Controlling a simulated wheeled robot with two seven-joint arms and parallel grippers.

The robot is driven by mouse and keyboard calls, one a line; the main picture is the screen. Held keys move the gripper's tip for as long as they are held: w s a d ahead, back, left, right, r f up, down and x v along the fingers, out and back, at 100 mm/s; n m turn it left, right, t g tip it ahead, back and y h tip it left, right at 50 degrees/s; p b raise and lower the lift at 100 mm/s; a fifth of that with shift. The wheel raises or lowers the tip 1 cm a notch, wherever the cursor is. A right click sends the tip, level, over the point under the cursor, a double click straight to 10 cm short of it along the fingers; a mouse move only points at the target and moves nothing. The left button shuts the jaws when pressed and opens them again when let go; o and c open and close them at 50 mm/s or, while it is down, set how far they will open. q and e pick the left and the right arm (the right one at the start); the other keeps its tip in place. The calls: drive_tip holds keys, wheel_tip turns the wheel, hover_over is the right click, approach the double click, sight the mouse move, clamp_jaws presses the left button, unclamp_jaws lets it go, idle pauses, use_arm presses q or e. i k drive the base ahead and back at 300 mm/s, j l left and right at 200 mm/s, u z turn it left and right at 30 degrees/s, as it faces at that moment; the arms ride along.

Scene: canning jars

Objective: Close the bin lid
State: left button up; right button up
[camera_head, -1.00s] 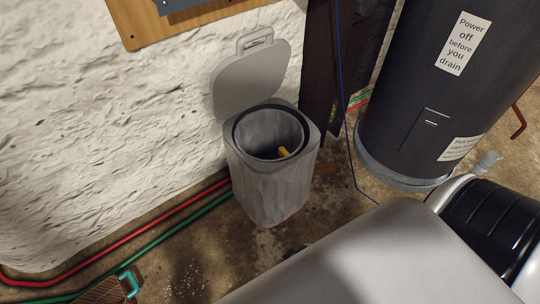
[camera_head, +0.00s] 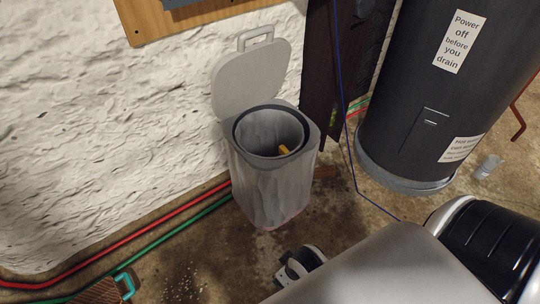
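A grey bin (camera_head: 270,188) stands on the floor against the rough white wall. Its lid (camera_head: 252,80) is open, standing up at the back with a loop handle (camera_head: 255,39) on top. A dark ring lines the bin's mouth, and a small yellow thing (camera_head: 284,149) shows inside. One of my arms, grey and black, comes in from the lower right, in front of the bin and apart from it. A black and white part of mine shows at the bottom middle. No gripper fingers can be made out.
A large dark cylindrical tank (camera_head: 418,95) with white labels stands to the right of the bin. A dark post (camera_head: 322,75) and a blue cable (camera_head: 344,90) are between them. Red and green pipes (camera_head: 160,244) run along the wall base. Floor in front of the bin is mostly clear.

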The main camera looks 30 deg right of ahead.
sight(246, 78)
drive_tip(key=z, duration=0.95)
